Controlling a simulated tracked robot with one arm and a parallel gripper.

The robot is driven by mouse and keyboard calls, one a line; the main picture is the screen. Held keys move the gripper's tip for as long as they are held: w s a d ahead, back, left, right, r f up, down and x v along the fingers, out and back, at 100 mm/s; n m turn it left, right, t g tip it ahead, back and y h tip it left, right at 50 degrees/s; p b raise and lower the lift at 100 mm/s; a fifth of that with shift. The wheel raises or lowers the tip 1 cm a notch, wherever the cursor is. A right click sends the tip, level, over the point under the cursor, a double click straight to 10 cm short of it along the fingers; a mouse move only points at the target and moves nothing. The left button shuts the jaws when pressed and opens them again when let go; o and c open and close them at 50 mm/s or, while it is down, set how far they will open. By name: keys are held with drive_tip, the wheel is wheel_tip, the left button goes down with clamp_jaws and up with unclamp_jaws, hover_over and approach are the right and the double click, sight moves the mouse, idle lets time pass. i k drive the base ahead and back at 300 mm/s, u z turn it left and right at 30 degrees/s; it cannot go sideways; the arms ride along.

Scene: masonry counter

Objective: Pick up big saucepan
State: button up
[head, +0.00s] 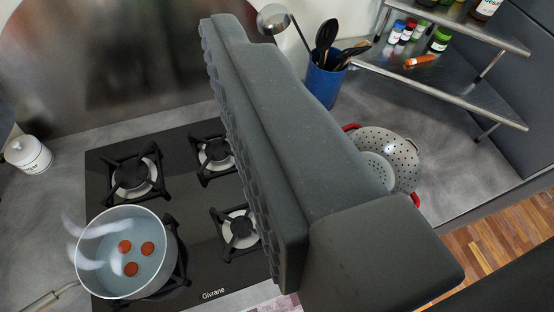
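A grey-white saucepan (165,270) stands on the front left burner of the black hob, at the lower left of the head view. It holds pale liquid with three orange-red round slices, and white steam rises from it. Its metal handle points to the lower left and is cut off by the frame edge. My gripper (230,35) is a large dark grey shape with a ridged left side across the middle of the view. It appears to the right of the saucepan, with nothing seen in it. A second finger cannot be made out, so its opening is unclear.
The black hob (190,225) has several burners, the others uncovered where visible. A white lidded jar (28,155) is at the left. A blue utensil pot (322,85), a colander (395,150) and a metal corner shelf (440,85) with spice jars are at the right.

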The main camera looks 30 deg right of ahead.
sight(155, 269)
drive_tip(key=u, duration=0.3)
drive_tip(key=k, duration=0.55)
drive_tip(key=u, duration=0.25)
